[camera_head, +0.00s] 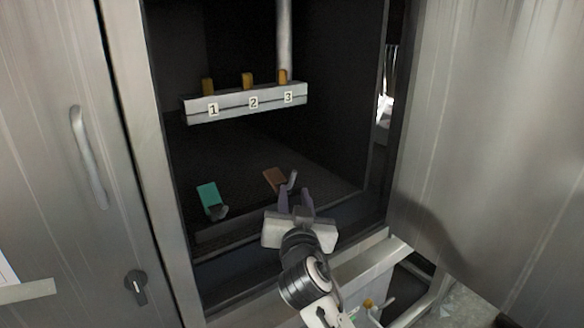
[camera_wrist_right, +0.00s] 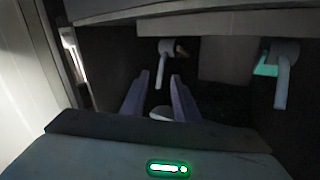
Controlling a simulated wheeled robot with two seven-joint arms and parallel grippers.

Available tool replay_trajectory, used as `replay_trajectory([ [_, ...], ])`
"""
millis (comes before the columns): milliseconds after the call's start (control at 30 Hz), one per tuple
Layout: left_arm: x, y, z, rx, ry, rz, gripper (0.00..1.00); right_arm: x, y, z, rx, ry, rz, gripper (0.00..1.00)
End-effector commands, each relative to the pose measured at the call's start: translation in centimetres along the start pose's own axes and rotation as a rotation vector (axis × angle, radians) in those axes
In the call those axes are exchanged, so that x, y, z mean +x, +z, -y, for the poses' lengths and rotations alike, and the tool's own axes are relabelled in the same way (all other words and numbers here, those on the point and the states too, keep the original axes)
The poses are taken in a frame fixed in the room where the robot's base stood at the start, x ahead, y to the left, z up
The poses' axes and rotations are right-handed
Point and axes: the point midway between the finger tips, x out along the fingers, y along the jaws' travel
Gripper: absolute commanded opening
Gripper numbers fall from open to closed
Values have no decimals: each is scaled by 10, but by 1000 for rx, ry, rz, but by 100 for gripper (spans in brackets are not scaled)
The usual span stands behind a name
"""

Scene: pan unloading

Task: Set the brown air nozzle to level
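The brown air nozzle (camera_head: 274,179) is a flat brown plate low inside the open cabinet, with a grey lever beside it. In the right wrist view a little of its brown (camera_wrist_right: 180,49) shows behind the grey lever, which hangs down with a slight slant. My right gripper (camera_head: 296,196) is at the lever, partly covering the nozzle's lower side. In the right wrist view its fingers (camera_wrist_right: 160,78) are apart, with the lever's end between or just beyond their tips; I cannot tell contact. My left gripper is out of view.
A teal nozzle plate (camera_head: 208,196) with its own grey lever (camera_wrist_right: 282,78) is to the left. A grey bar (camera_head: 232,103) labelled 1, 2, 3 with yellow-brown pegs is above. The cabinet's right door (camera_head: 490,130) stands open; the left door (camera_head: 60,150) has a handle.

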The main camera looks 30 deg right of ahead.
Motion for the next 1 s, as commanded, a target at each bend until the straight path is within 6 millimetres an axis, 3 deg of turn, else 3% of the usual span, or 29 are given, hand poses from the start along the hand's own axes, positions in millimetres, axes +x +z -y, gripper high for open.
replay_trajectory([
  [100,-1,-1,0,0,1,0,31,8,-14,3,19,5,-32,28],
  [267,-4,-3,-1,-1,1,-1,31,28,-16,2,17,5,-34,28],
  [600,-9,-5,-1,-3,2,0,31,88,-16,2,15,5,-31,28],
  [800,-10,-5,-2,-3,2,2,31,104,-16,2,17,4,-31,28],
  [1000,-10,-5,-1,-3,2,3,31,107,-16,2,18,4,-30,28],
])
